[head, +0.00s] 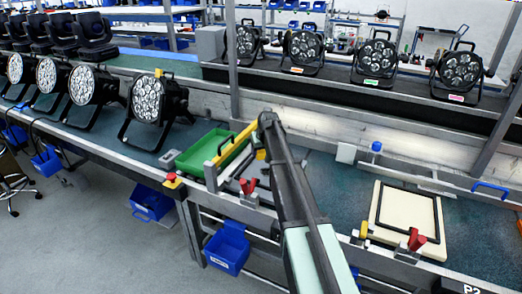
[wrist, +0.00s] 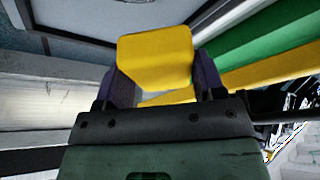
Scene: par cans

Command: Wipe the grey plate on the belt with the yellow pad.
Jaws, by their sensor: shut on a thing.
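My gripper (wrist: 165,85) is shut on the yellow pad (wrist: 155,58), which sits between its two dark fingers in the wrist view. In the head view my gripper (head: 262,145) hangs over the belt, right of the green tray, and only a bit of the yellow pad (head: 260,155) shows beside it. A grey plate (head: 236,171) with a dark edge seems to lie just below and left of it, partly hidden by my arm. A light grey surface with a dark border (wrist: 85,17), likely the plate, lies beyond the pad in the wrist view. I cannot tell whether they touch.
A green tray (head: 198,152) with a yellow bar (head: 237,144) stands close left of my gripper. Red clamps (head: 248,186) stand at the front edge. A cream board with a black frame (head: 405,246) lies at right. Several par cans (head: 155,106) line the benches.

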